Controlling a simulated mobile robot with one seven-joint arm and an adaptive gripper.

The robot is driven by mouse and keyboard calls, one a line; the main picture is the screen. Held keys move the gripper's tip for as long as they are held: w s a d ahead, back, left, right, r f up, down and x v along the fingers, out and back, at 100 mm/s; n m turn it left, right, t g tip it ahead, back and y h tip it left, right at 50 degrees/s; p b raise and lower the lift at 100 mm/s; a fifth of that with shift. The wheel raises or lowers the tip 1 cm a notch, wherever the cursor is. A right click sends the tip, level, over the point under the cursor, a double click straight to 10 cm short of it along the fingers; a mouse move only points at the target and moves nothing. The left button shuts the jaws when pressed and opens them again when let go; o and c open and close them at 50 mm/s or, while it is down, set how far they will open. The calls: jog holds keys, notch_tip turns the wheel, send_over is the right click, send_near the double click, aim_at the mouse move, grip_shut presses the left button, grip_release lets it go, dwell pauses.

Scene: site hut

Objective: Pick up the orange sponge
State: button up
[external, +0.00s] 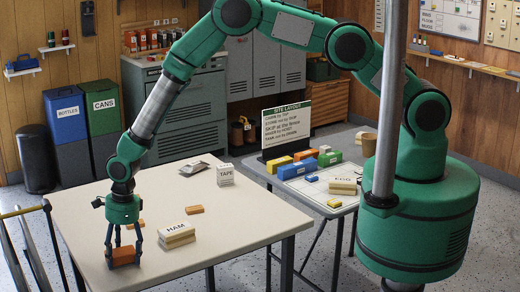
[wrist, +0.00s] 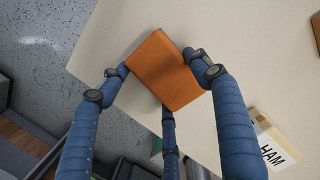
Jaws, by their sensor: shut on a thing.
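My gripper (external: 123,250) points down over the left front corner of the pale table (external: 250,225). Its blue fingers are shut on an orange block, the orange sponge (external: 122,257). In the wrist view the sponge (wrist: 166,72) is tilted between the fingertips, two on opposite sides and one at its lower edge. I cannot tell whether it touches the table. A smaller orange-brown block (external: 194,209) lies apart on the table, behind and to the right.
A box marked HAM (external: 176,236) stands close to the right of my gripper; it also shows in the wrist view (wrist: 274,142). A TAPE box (external: 225,175) and a grey packet (external: 193,167) are farther back. The table's right front is clear.

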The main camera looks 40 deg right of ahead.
aim_at(120, 254)
jog(key=shift+r, duration=0.8)
notch_tip(120, 254, up, 2)
jog(key=shift+r, duration=0.1)
jog(key=s+d, duration=0.3)
jog(key=d, duration=0.1)
jog(key=s+d, duration=0.3)
jog(key=d, duration=0.2)
jog(key=s+d+r+p, duration=0.1)
jog(key=s+d, duration=0.2)
jog(key=d, duration=0.1)
jog(key=shift+d, duration=0.15)
